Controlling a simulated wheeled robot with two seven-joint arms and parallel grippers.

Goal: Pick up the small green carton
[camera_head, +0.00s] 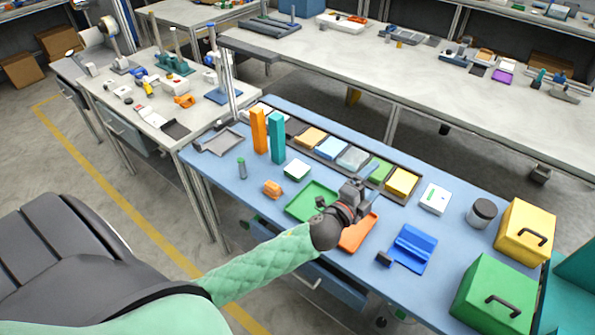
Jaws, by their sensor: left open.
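A small low carton (297,169) with a pale top and green sides sits on the blue table, left of centre and behind the green tray (305,203). It looks like the small green carton. My left gripper (361,181) is open, with nothing visible between its fingers. It is over the table to the right of the carton, well apart from it, close to the row of coloured bins. My left forearm crosses the front edge and hides part of the green tray and an orange tray (360,233). My right gripper is out of view.
Tall orange (259,130) and teal (277,140) boxes stand just behind the carton. Coloured bins (351,158) line the back. Yellow (524,230) and large green (492,290) handled boxes stand right.

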